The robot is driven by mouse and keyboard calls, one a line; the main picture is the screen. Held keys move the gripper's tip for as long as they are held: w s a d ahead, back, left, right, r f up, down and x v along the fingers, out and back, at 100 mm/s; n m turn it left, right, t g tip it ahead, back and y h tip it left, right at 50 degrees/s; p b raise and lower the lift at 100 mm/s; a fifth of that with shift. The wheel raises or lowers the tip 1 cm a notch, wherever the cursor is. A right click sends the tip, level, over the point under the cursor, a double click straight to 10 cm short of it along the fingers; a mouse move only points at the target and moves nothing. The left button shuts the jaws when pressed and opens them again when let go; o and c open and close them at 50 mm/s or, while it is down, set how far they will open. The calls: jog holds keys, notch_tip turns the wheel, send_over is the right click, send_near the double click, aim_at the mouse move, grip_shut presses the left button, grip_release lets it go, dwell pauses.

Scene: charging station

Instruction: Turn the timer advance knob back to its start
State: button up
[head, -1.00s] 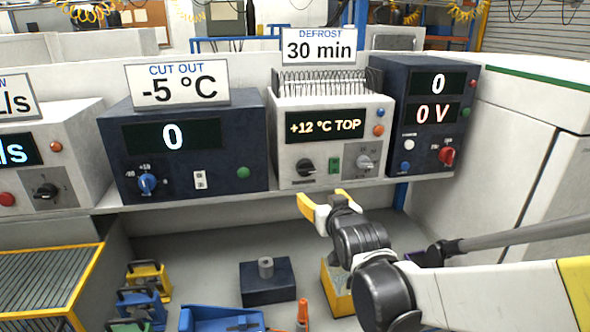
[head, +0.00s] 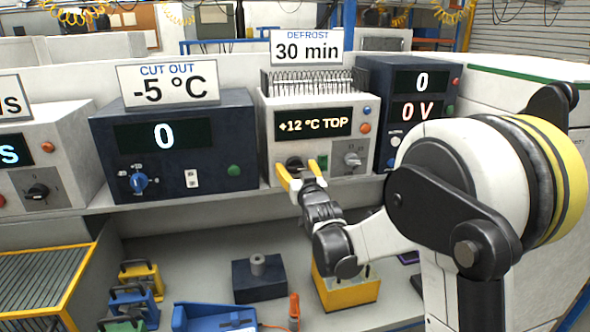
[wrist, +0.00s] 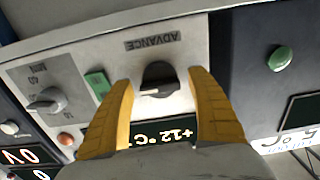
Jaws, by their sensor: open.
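The timer advance knob (wrist: 158,78) is black, with a pale pointer line, on the white defrost unit (head: 262,125) below its display. The word ADVANCE appears upside down beside it in the wrist view. My gripper (wrist: 162,76) is open, with one yellow finger on each side of the knob; whether either finger touches it I cannot tell. In the head view my gripper (head: 298,167) is at the unit's front and partly covers the knob (head: 293,161). The display (head: 312,123) reads +12 °C TOP, and the sign above reads DEFROST 30 min.
A green switch (wrist: 98,84) and a grey knob (wrist: 46,103) are beside the advance knob. The dark cut-out unit (head: 212,150) stands to the left in the head view. The dark 0 V unit (head: 378,75) stands to the right, partly hidden by my arm.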

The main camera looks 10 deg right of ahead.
jog(key=shift+w, duration=0.45)
jog(key=c, duration=1.2)
jog(key=shift+o, duration=0.2)
